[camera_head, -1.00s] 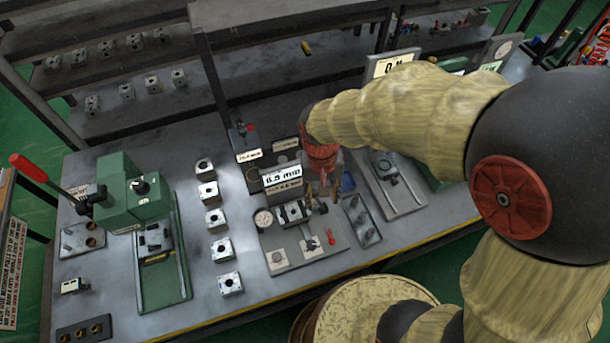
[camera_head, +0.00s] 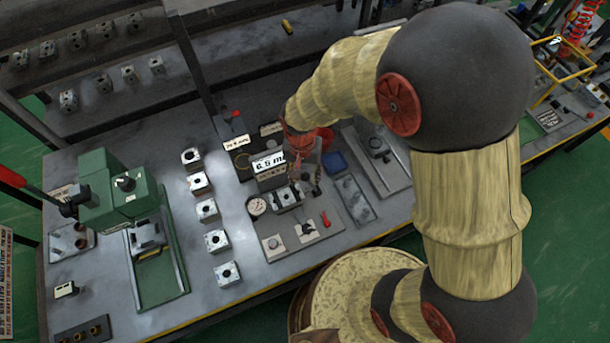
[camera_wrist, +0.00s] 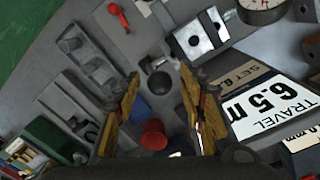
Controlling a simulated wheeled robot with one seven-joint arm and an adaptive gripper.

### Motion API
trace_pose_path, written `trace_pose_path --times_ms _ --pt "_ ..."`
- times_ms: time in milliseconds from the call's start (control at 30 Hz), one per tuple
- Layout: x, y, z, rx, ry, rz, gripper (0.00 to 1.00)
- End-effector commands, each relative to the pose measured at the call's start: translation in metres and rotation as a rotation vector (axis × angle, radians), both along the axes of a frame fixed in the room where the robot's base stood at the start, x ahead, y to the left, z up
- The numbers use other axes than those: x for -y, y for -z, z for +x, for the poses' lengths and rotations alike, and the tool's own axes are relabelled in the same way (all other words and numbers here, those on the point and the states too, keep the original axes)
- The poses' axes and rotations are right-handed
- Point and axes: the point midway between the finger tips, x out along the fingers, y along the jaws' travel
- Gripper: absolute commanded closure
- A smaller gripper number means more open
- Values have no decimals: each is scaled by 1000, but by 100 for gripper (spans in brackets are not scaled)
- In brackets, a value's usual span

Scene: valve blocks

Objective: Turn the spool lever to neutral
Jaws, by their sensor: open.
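In the wrist view a black ball knob (camera_wrist: 158,82), which looks like the end of the spool lever, shows between the fingertips of my gripper (camera_wrist: 162,73). The fingers are apart, one on each side of the knob in the picture; I cannot tell whether either touches it. The metal valve block (camera_wrist: 195,38) is just beyond. In the head view my gripper (camera_head: 306,180) points down beside the valve block (camera_head: 287,197), and the lever is mostly hidden by it. A sign reading "TRAVEL 6.5 mm" (camera_wrist: 268,105) stands close to the right finger in the wrist view.
A red-topped knob (camera_wrist: 153,135) shows lower between my fingers. A red handle (camera_wrist: 118,16) and a dial gauge (camera_wrist: 262,8) are near the block. A blue bin (camera_head: 334,161) and grey tray (camera_head: 355,199) lie right. Loose blocks (camera_head: 207,210) and a green press (camera_head: 118,192) stand left.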

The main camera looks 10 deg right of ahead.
Motion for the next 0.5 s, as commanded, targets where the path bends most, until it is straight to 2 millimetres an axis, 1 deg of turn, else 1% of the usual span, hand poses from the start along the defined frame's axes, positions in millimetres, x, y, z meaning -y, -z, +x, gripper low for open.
trace_pose_path --times_ms 100,333,500 --pt "0 4 0 1 0 1 59" --pt "0 4 0 1 0 1 60" --pt "0 4 0 1 0 1 69"
